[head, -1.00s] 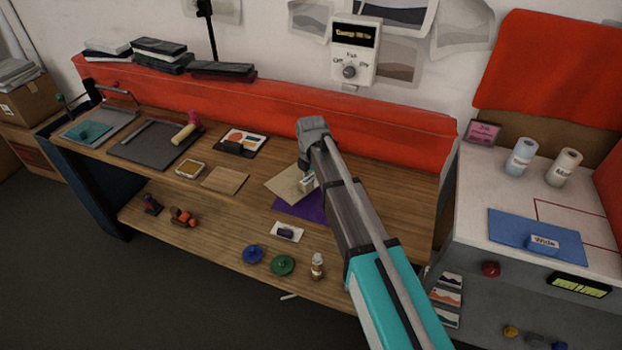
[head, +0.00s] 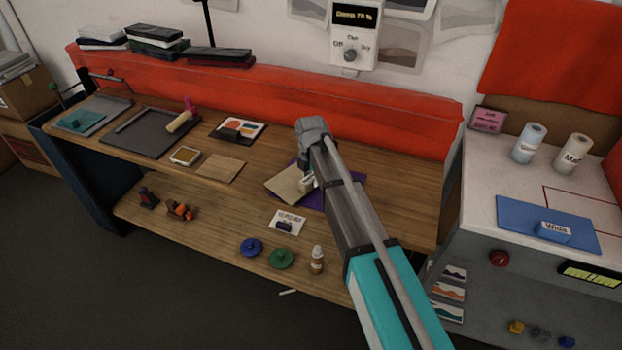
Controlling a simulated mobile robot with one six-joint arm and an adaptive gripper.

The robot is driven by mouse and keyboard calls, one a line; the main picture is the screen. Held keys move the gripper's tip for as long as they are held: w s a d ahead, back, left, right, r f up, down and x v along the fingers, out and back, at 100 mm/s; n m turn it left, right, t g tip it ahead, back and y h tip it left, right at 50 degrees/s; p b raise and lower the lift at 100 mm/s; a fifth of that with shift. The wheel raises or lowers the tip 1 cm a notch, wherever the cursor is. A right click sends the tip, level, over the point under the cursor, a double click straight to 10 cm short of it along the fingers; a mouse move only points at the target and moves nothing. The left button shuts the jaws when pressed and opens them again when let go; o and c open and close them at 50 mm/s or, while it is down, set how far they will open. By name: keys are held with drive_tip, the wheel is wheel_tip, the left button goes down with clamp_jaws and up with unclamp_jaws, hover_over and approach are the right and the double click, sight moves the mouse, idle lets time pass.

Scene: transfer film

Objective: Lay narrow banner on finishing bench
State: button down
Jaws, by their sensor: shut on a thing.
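The narrow banner appears to be the purple sheet (head: 352,186), which is over the right-middle part of the wooden finishing bench (head: 400,205). My gripper (head: 308,184) points down at it and is shut on it at a small pale grip. The arm hides part of the banner, and I cannot tell whether it touches the bench top. A tan sheet (head: 285,185) is just left of the fingers, overlapping the banner in view. The blue sheet (head: 515,218) with a "Wide" tag lies on the white-topped unit at right.
A tan card (head: 220,168), a small tray (head: 185,156), a printed card (head: 243,128) and a dark mat (head: 150,132) with a roller occupy the bench's left. A red padded strip (head: 250,95) runs along the back. Bare wood shows between the tan card and tan sheet.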

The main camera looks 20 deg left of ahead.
drive_tip(key=shift+f+b, duration=0.4)
idle(0.6)
drive_tip(key=shift+c, duration=1)
unclamp_jaws()
drive_tip(key=shift+r, duration=0.15)
